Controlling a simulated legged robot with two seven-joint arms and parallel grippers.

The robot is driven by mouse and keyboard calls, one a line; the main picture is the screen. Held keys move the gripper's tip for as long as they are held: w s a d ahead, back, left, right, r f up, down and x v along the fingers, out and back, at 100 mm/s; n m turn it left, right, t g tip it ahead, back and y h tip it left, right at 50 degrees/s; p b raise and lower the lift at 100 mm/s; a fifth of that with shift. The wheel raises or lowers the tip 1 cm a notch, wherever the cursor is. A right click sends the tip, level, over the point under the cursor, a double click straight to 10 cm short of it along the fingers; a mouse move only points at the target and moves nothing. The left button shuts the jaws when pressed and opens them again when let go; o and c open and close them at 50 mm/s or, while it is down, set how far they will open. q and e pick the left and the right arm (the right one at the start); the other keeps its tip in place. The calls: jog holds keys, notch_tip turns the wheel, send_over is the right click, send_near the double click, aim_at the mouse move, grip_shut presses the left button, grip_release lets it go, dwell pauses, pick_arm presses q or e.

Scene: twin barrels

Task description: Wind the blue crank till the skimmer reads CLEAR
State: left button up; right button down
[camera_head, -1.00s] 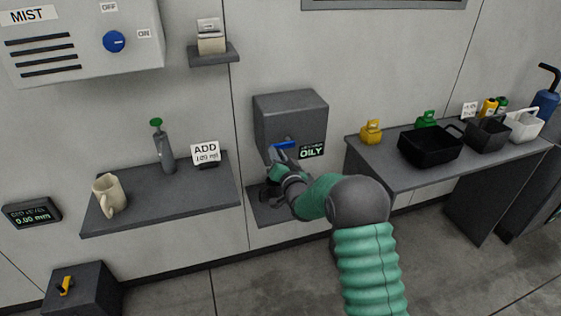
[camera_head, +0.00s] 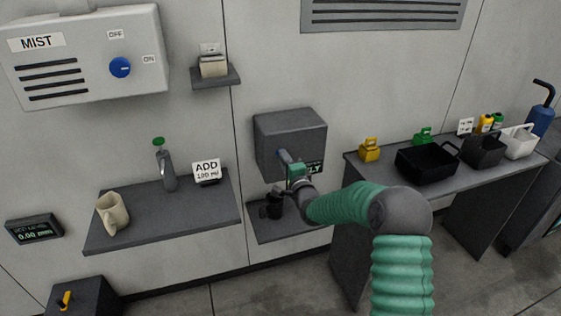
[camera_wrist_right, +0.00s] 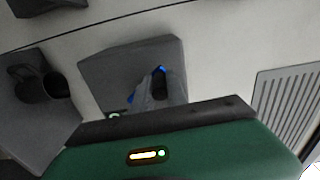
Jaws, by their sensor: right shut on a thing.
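The skimmer is a dark grey box (camera_head: 291,132) on the wall. Its small display (camera_head: 315,168) is partly covered by my right gripper; only the green letters "LY" show. My right gripper (camera_head: 287,160) is at the front of the box, shut on the blue crank. In the right wrist view the crank (camera_wrist_right: 161,69) shows as bits of blue at the fingertips (camera_wrist_right: 157,85); most of it is hidden by the fingers. My left gripper is in neither view.
A dark cup (camera_head: 273,206) stands on the low shelf (camera_head: 262,234) under the skimmer. A shelf at left holds a cream jug (camera_head: 112,213) and a tap-like bottle (camera_head: 166,172). The right-hand table holds a black tray (camera_head: 425,163) and baskets. A MIST box (camera_head: 85,55) hangs upper left.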

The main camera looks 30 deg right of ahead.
jog(key=s+d+f+m+b, duration=0.1)
jog(key=d+m, duration=0.3)
jog(key=m, duration=0.8)
jog(key=s+d+f+m+b, duration=0.1)
jog(key=d+f+m+b, duration=0.2)
jog(key=m, duration=0.9)
jog(key=shift+d+f+b, duration=0.35)
jog(key=shift+d+b, duration=0.25)
jog(key=shift+d, duration=0.5)
jog(key=shift+s, duration=0.1)
jog(key=c, duration=1.3)
grip_release()
